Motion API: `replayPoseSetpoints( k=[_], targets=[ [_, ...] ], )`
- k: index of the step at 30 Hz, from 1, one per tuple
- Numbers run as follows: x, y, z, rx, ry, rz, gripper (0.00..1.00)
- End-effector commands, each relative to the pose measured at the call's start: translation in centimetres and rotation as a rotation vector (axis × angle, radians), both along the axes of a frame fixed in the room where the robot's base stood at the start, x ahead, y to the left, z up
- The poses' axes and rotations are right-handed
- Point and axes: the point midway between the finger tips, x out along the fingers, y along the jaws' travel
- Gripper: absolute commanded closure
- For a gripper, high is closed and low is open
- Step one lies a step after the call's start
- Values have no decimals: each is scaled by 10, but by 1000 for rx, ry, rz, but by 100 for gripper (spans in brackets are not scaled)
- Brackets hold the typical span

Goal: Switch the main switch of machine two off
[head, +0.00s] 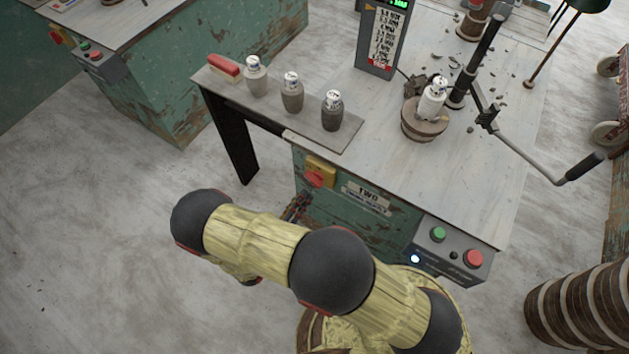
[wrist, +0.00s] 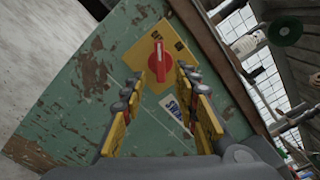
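Machine two is the green bench with peeling paint, and its front carries a label reading TWO (head: 368,197). Its main switch is a red rotary knob (head: 315,179) on a yellow plate (head: 324,167), left of the label. In the wrist view the red knob (wrist: 159,62) lies ahead between my fingertips. Its handle runs nearly up and down in that picture, at a slant to the edges of the yellow plate (wrist: 130,56). My gripper (wrist: 158,78) is open, a finger either side of the knob in view. It looks short of the knob; contact cannot be seen.
A control box (head: 447,248) with green and red buttons and a lit lamp is on the bench's right front. A side shelf (head: 315,128) bearing three bottles juts out above the switch. Another green bench (head: 200,70) stands at left. Round stacked discs (head: 580,310) stand at lower right.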

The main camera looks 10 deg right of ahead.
Motion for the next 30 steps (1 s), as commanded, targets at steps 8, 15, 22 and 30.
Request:
replayPoseSetpoints(
  k=[8,15,22,30],
  targets=[
    [28,-24,-2,0,3,-7,70],
    [52,-42,-1,1,1,-7,70],
    [59,-48,0,1,1,-4,70],
    [59,-48,0,1,1,-4,73]
  ],
)
